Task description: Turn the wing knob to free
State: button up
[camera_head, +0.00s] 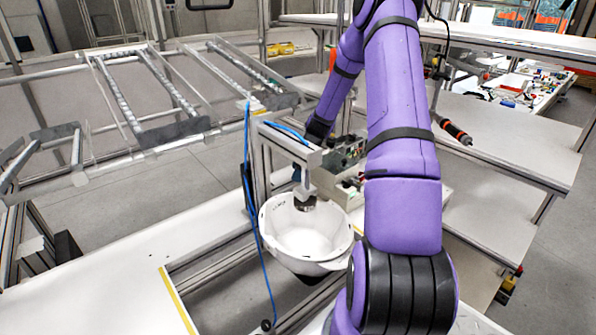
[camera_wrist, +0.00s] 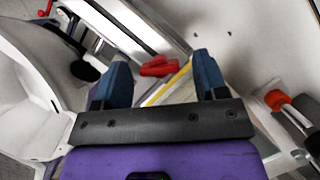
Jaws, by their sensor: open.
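A red winged piece (camera_wrist: 158,67), which looks like the wing knob, lies between and beyond my two fingertips in the wrist view, beside a yellow edge strip. I see a gap between it and each finger in the picture; its depth is hard to judge. My gripper (camera_wrist: 163,72) has blue fingers spread apart, with nothing held. A white helmet shell (camera_head: 308,238) sits open side up in the frame under a press-like post in the head view; part of it also shows at the left of the wrist view (camera_wrist: 28,90). In the head view my arm hides the knob.
An aluminium post frame (camera_head: 262,165) with a blue hose stands beside the shell. A control box (camera_head: 345,152) is behind it. The white tabletop (camera_head: 100,285) at left is bare.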

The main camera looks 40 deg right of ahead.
jog(key=c, duration=0.9)
